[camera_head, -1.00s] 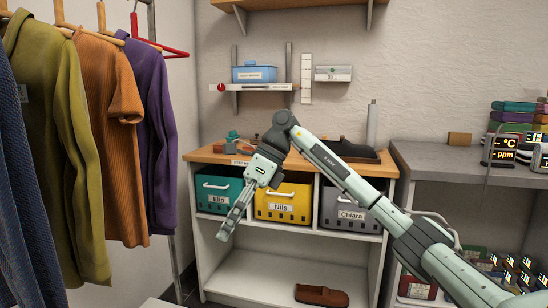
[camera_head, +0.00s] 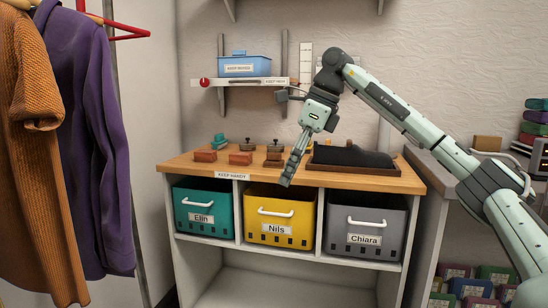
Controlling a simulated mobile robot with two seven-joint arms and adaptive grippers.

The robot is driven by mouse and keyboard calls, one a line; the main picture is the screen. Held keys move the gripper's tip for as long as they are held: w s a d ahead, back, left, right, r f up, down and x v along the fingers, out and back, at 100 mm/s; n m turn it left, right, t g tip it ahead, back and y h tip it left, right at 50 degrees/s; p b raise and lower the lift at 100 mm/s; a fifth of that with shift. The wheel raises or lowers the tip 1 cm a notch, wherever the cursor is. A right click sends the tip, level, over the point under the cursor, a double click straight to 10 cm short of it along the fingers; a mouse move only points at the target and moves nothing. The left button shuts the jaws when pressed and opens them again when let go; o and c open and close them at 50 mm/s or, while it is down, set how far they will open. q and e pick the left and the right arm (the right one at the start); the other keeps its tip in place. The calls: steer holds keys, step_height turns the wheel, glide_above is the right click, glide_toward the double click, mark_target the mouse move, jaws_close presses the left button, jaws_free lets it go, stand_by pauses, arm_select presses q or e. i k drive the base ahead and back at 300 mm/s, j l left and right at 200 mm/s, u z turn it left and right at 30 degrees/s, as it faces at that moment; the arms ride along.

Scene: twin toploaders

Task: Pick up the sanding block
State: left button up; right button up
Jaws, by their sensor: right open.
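My right gripper (camera_head: 289,177) points down in front of the wooden bench top (camera_head: 190,165), near its front edge, with nothing seen between its fingers. Several small items stand on the bench to its left: reddish-brown blocks (camera_head: 205,156) and (camera_head: 240,158), a green-topped item (camera_head: 219,141), and brown pieces with dark knobs (camera_head: 275,147). I cannot tell which of these, if any, is the sanding block. A tan block (camera_head: 487,143) lies on the grey counter at the right. My left gripper is out of view.
Teal (camera_head: 203,208), yellow (camera_head: 281,216) and grey (camera_head: 364,225) bins sit under the bench top. A dark mound (camera_head: 350,157) in a brown tray lies right of my gripper. A blue box (camera_head: 245,66) stands on the wall shelf. Clothes (camera_head: 85,140) hang at left.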

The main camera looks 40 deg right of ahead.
mark_target(273, 160)
steer(key=i+l, duration=1.05)
